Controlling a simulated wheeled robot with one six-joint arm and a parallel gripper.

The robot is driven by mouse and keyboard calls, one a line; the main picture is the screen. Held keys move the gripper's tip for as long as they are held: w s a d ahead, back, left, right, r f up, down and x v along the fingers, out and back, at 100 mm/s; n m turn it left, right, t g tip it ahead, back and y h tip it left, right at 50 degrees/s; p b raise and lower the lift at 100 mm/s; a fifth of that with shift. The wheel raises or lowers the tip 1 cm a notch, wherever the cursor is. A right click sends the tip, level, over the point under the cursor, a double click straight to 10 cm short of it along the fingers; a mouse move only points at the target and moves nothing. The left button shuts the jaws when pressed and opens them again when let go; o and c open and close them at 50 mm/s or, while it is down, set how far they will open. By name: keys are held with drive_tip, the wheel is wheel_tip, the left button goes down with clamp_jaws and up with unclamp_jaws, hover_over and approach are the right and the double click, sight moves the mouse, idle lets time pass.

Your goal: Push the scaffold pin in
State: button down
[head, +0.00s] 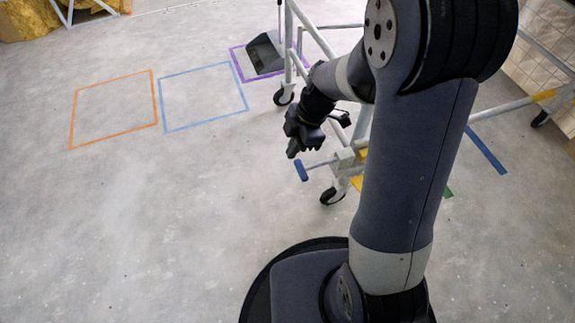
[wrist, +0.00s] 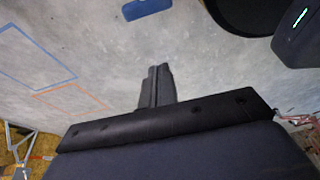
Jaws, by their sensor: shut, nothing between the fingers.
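The scaffold pin has a blue handle (head: 301,170) and a thin pale shaft that runs right to a grey block (head: 345,160) on the scaffold's lower frame. A length of shaft shows between handle and block. My gripper (head: 292,153) is shut and empty, just above and slightly left of the handle in the head view, with a small gap in the picture. In the wrist view my closed fingers (wrist: 154,72) point away, and a blue piece that looks like the handle (wrist: 147,8) shows beyond them, apart, at the top edge.
The white scaffold (head: 300,45) stands on castors, one (head: 332,195) near the block. A black dustpan (head: 265,52) lies in a purple floor square. Blue (head: 245,97) and orange (head: 155,98) floor outlines are empty. The floor at left is clear.

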sight(315, 165)
wheel_tip(315, 165, down, 9)
drive_tip(key=b, duration=0.4)
drive_tip(key=shift+d+f, duration=0.2)
drive_tip(key=shift+d, duration=0.2)
drive_tip(key=shift+w, duration=0.1)
drive_tip(key=d, duration=0.2)
drive_tip(key=w+d+b, duration=0.1)
drive_tip(key=d, duration=0.1)
drive_tip(key=d+b, duration=0.1)
drive_tip(key=shift+w+d, duration=0.35)
drive_tip(key=shift+d, duration=0.05)
